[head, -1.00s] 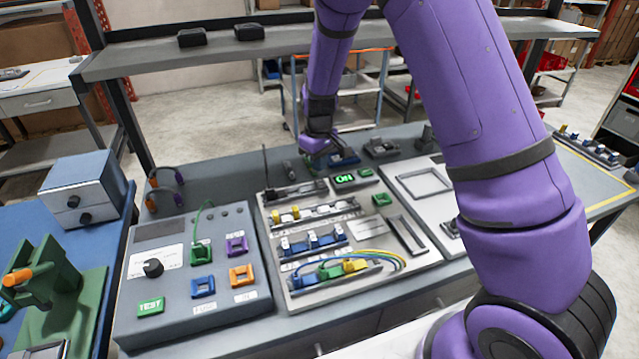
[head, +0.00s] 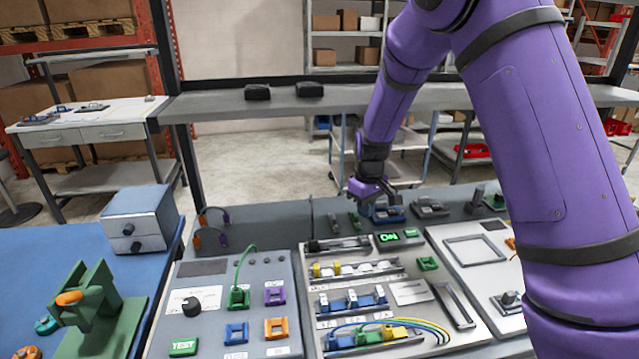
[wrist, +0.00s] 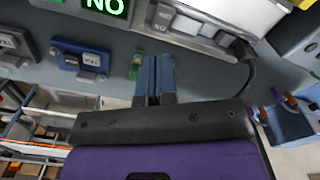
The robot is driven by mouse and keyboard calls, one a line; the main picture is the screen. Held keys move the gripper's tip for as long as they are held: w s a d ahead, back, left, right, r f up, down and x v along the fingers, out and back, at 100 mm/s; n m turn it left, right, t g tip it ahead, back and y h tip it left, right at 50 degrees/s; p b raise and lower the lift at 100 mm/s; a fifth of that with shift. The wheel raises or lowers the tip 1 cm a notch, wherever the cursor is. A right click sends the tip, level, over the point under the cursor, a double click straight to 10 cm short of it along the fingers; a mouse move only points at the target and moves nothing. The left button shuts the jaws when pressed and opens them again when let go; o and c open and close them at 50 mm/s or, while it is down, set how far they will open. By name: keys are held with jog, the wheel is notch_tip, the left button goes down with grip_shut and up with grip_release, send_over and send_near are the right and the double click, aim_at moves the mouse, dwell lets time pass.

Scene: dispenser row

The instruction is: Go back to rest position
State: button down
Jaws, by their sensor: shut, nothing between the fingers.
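My gripper (head: 392,196) hangs over the back part of the bench, held out by my purple arm. In the wrist view its two blue-grey fingers (wrist: 154,74) are together, with nothing between them. A blue device (head: 386,213) lies on the bench just below the gripper in the head view; it appears left of the fingers in the wrist view (wrist: 80,58). A small green part (wrist: 137,66) shows beside the fingertips. I cannot tell the exact height of the gripper above the bench.
A shelf (head: 230,104) crosses behind the bench. A blue-grey box (head: 137,222) stands at left.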

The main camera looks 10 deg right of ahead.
jog(key=s+d+r+m+t+y, duration=0.1)
jog(key=s+d+r+m, duration=0.1)
jog(key=s+r, duration=0.7)
jog(key=s+d+r+m+t, duration=0.15)
jog(key=s+r, duration=0.35)
jog(key=r, duration=0.7)
jog(key=s+d+r+m+t, duration=0.1)
jog(key=s+r, duration=0.2)
jog(key=s, duration=0.7)
jog(key=s+d+r+m+t+h, duration=0.1)
jog(key=s+d+r, duration=0.1)
jog(key=s, duration=0.9)
jog(key=shift+d+r+t, duration=0.2)
jog(key=shift+r+t, duration=0.15)
jog(key=shift+r, duration=0.35)
